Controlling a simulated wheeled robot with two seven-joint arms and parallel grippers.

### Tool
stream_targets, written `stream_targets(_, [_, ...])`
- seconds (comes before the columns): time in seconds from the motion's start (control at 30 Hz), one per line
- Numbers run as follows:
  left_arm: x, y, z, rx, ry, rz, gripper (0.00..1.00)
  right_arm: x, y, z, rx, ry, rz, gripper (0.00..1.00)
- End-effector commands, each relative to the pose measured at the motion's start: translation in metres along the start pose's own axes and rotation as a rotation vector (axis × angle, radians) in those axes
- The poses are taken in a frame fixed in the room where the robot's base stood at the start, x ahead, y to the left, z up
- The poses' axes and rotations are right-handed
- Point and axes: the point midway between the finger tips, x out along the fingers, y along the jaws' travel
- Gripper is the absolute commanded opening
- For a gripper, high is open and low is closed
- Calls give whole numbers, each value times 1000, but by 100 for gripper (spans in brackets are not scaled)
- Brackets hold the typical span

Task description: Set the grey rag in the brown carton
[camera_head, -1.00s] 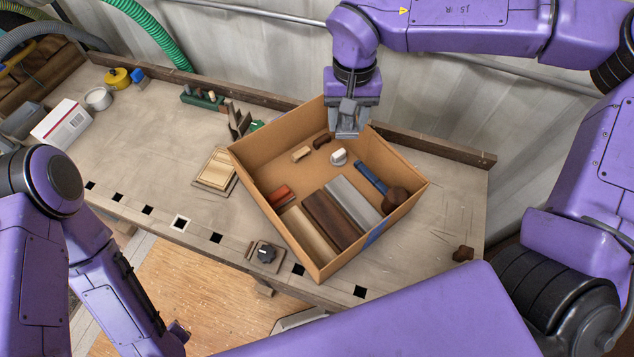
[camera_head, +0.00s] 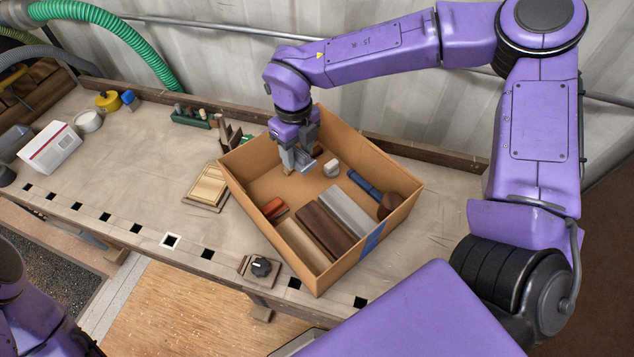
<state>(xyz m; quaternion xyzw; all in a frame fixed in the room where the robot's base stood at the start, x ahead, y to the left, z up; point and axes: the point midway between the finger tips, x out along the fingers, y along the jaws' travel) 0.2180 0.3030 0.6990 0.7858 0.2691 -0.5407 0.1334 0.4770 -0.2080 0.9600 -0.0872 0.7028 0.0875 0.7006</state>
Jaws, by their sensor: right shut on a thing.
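The brown carton (camera_head: 262,151) stands open on the workbench, turned at an angle. My right gripper (camera_head: 302,166) reaches down inside the carton's far left part, over its floor. It is shut on a small grey piece, which appears to be the grey rag (camera_head: 296,157). The rag is hard to tell from the grey fingers, and I cannot tell whether it touches the carton floor. Only part of my left arm shows at the lower left; its gripper is not in view.
The carton holds long wood and grey blocks (camera_head: 346,209), a blue-handled mallet (camera_head: 390,203), a red-brown item (camera_head: 273,208) and a small white piece (camera_head: 331,168). A wooden board (camera_head: 207,187) lies left of it. The bench (camera_head: 120,180) is mostly clear farther left.

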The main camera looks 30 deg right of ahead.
Motion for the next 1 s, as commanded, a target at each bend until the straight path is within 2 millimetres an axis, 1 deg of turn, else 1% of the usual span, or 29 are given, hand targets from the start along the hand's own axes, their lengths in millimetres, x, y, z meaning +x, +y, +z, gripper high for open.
stream_targets(0.03, [6, 1, 2, 0, 0, 0, 34, 10, -2, 0, 173, 2, -1, 19])
stream_targets(0.1, [9, 1, 4, 0, 0, 0, 34, 18, -4, 1, 435, 0, -2, 19])
stream_targets(0.2, [13, 1, 5, 0, 0, 0, 34, 29, -8, 3, 771, -3, -3, 19])
stream_targets(0.3, [16, 2, 6, 0, 0, 0, 34, 36, -10, 4, 1028, -4, -2, 19])
stream_targets(0.4, [17, 2, 7, 0, 0, 0, 34, 40, -11, 4, 1185, -5, -1, 19])
stream_targets(0.5, [21, 2, 9, 0, 0, 0, 34, 42, -12, 6, 1257, -7, -1, 19])
stream_targets(0.6, [32, 3, 13, 0, 0, 0, 34, 38, -12, 12, 1267, -11, 0, 19])
stream_targets(0.67, [41, 4, 17, 0, 0, 0, 34, 33, -6, 13, 1254, -11, 1, 19])
stream_targets(0.73, [53, 5, 22, 0, 0, 0, 34, 26, 6, 7, 1232, -11, 1, 19])
stream_targets(0.87, [72, 7, 30, 0, 0, 0, 34, 14, 35, -20, 1271, -10, 1, 19])
stream_targets(1.0, [85, 8, 35, 0, 0, 0, 34, 10, 61, -63, 1386, -9, 2, 19])
